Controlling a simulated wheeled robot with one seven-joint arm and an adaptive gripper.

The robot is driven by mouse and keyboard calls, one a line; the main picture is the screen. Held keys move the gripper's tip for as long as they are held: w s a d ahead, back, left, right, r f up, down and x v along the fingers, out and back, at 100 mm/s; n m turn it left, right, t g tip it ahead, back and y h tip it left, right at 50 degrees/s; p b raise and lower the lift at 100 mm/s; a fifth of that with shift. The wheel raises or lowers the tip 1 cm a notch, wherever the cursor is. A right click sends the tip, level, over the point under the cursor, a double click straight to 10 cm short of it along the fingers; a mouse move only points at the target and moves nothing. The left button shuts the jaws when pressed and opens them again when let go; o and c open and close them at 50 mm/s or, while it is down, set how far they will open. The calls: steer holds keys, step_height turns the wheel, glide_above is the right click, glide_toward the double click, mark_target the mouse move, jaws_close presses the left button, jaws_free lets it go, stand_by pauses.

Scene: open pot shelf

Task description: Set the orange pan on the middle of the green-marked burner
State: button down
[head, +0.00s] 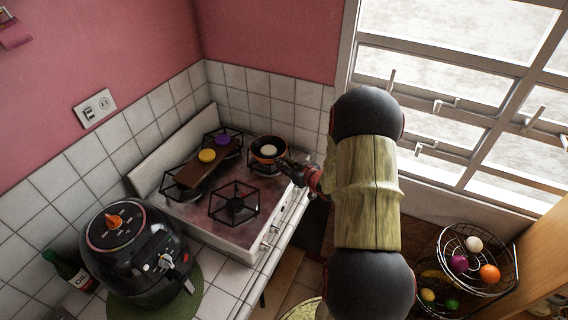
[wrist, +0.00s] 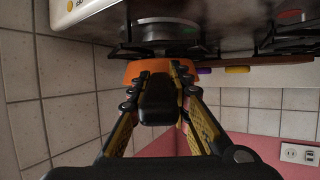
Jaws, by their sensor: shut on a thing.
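The orange pan (head: 261,158) is at the back right burner of the stove in the head view, with a pale round thing (head: 269,149) inside. My gripper (head: 289,164) reaches it from the right and is shut on its dark handle. The wrist view, which is upside down, shows the orange pan (wrist: 131,71) beyond my gripper (wrist: 160,72), with the black handle (wrist: 158,101) between the fingers. The burner (wrist: 160,31) there has a faint greenish edge, close to the pan. I cannot tell whether the pan touches the grate.
A brown board (head: 189,174) with a yellow disc (head: 207,155) lies across the left burners, near a purple thing (head: 222,140). The front right burner (head: 235,206) is empty. A black air fryer (head: 135,255) stands front left. A wire fruit basket (head: 510,262) is at right.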

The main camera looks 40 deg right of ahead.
steer(key=shift+f+b, duration=0.35)
stand_by(0.5)
steer(key=c, duration=1.7)
jaws_free()
steer(key=shift+o, duration=0.6)
steer(key=shift+f, duration=0.15)
steer(key=v, duration=1.2)
